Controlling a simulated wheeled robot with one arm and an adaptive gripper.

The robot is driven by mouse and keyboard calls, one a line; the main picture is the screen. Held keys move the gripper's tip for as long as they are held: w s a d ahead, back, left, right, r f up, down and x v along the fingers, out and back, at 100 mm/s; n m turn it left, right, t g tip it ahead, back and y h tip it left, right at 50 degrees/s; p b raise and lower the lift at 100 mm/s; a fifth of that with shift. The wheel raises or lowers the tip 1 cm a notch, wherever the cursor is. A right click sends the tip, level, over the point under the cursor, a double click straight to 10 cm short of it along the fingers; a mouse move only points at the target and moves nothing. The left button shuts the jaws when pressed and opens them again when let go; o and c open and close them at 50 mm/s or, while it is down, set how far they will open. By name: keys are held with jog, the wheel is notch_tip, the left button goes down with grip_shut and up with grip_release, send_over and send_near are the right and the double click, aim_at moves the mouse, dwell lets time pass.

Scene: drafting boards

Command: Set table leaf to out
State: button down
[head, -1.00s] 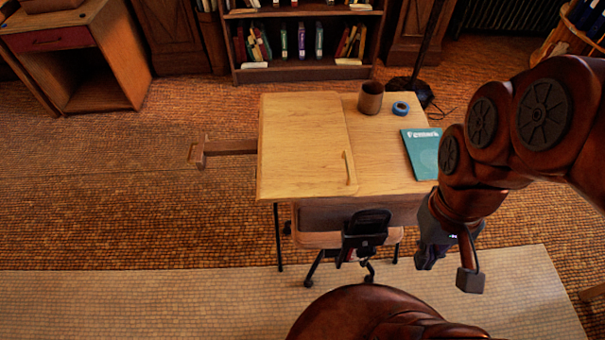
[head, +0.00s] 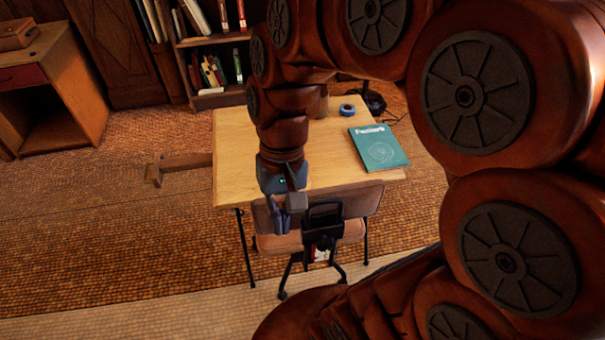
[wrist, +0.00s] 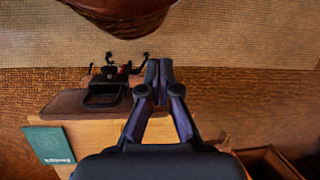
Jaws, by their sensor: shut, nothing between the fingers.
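The wooden desk (head: 335,178) stands in the middle of the head view. Its table leaf (head: 230,145) lies flat over the left part of the desktop. My arm hides much of the leaf, including its strip-like handle. A wooden support bar (head: 180,165) with a crosspiece sticks out from the desk's left side. My gripper (head: 282,222) is shut and empty at the desk's front edge, by the chair back. In the wrist view, the fingers of my gripper (wrist: 159,72) meet beside the chair, with the desktop (wrist: 95,132) below in the picture.
A chair (head: 325,225) stands against the desk's front. A teal book (head: 380,148) and blue tape (head: 347,111) lie on the desk's right part. A bookshelf (head: 215,98) and a cabinet (head: 45,90) stand behind.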

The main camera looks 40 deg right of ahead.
jog(key=w+d+f+m+t+y+b, duration=0.1)
jog(key=w+d+f+m+y+b, duration=0.3)
jog(key=w, duration=0.4)
jog(key=w+d+f+m+t+y+b, duration=0.1)
jog(key=w+d+f+m+y+b, duration=0.15)
jog(key=w+d+m, duration=0.4)
jog(key=w+d+f+m+t+b, duration=0.1)
jog(key=w+d+f+m+b, duration=0.1)
jog(key=d+f, duration=0.2)
jog(key=w+d+f+m+t+y+b, duration=0.1)
jog(key=w+d+f+m+t+b, duration=0.1)
jog(key=d, duration=0.7)
jog(key=w+d+f+m+t+y+b, duration=0.1)
jog(key=w+d+f+m+t+b, duration=0.1)
jog(key=d+f+m, duration=0.2)
jog(key=shift+d+f+m+b, duration=0.3)
jog(key=shift+d+f, duration=0.9)
jog(key=shift+d, duration=0.3)
jog(key=shift+x, duration=4.9)
